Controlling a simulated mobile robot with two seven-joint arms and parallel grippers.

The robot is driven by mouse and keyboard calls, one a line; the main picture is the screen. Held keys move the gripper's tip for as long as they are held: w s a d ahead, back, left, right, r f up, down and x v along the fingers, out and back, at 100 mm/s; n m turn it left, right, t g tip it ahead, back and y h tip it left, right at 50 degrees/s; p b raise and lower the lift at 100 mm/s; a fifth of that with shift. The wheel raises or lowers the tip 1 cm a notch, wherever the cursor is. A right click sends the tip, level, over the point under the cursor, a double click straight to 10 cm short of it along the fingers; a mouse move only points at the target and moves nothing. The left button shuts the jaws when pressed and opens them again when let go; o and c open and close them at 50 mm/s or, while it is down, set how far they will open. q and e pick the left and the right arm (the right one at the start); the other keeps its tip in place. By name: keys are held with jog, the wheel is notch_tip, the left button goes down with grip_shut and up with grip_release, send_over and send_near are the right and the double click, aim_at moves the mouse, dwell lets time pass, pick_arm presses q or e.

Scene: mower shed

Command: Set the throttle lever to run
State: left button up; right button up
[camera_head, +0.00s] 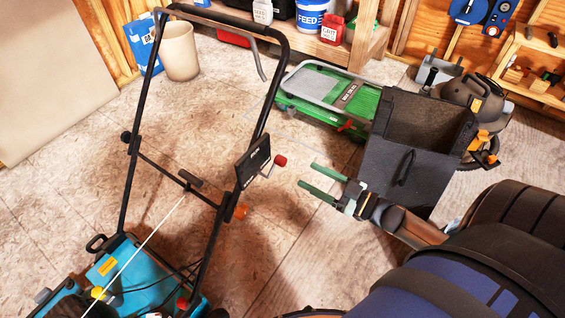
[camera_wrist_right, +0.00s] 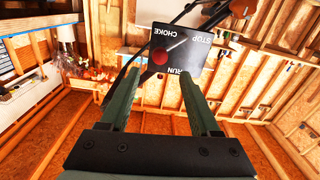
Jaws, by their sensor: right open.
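The throttle panel (camera_head: 253,162) is a black plate on the right bar of the mower's black handle. The throttle lever ends in a red knob (camera_head: 280,161) that sticks out to the right of the plate. My right gripper (camera_head: 307,174) is open and empty, just right of and below the knob. In the right wrist view the panel (camera_wrist_right: 198,50) shows STOP, CHOKE and RUN upside down. The red knob (camera_wrist_right: 160,56) shows between and beyond my open fingertips (camera_wrist_right: 159,73); contact cannot be told. I cannot tell the lever's exact setting. My left gripper is not in view.
The blue mower body (camera_head: 130,280) is at the lower left, with a pull cord running up to the handle's crossbar. An orange knob (camera_head: 241,211) sits below the panel.

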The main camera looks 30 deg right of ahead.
aim_at(286, 163)
jog(key=b+x, duration=0.1)
jog(key=x, duration=0.5)
jog(key=shift+w+a, duration=0.15)
jog(key=shift+w, duration=0.25)
jog(key=shift+x, duration=0.95)
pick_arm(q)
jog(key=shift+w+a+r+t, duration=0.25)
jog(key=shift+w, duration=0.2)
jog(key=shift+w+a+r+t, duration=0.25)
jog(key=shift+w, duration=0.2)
pick_arm(e)
jog(key=shift+w, duration=0.1)
jog(key=shift+c, duration=0.3)
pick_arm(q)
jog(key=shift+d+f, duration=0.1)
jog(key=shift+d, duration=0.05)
pick_arm(e)
jog(key=shift+f, duration=0.1)
grip_shut()
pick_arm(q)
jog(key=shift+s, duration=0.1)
